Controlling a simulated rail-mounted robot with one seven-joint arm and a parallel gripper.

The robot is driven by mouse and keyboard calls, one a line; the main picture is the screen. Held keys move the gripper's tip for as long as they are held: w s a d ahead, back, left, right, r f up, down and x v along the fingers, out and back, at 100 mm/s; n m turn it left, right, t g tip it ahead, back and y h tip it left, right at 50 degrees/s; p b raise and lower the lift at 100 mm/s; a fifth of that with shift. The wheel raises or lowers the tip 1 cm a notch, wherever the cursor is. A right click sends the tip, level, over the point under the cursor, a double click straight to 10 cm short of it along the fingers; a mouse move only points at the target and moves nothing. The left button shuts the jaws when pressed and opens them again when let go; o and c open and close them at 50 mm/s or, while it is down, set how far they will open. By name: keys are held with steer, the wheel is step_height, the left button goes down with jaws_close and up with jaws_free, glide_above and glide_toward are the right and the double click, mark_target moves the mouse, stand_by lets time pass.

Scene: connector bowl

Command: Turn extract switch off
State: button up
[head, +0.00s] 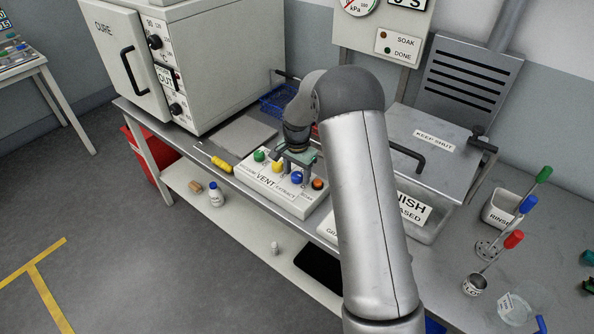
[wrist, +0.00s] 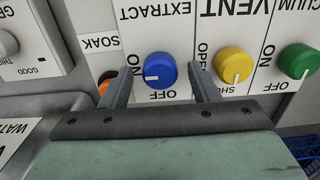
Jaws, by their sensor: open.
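The extract switch is a blue knob (head: 297,178) on the white vent panel (head: 262,183), between a yellow knob (head: 278,167) and an orange one (head: 318,184). In the wrist view, where lettering is upside down, the blue knob (wrist: 160,70) sits under the word EXTRACT. Its white mark points left in that view, and OFF is printed just below it. My gripper (wrist: 160,80) is open, with one finger on each side of the blue knob. Gaps show between the fingers and the knob, so it is not gripped.
The yellow knob (wrist: 233,65) is close beside one finger, and the orange knob (wrist: 106,80) is partly hidden behind the other. A green knob (head: 259,156) is at the panel's far end. A yellow screwdriver (head: 221,165) lies left of the panel. A cure oven (head: 215,60) stands behind.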

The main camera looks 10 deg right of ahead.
steer(key=shift+f, duration=0.15)
steer(key=c, duration=1)
steer(key=shift+o, duration=0.2)
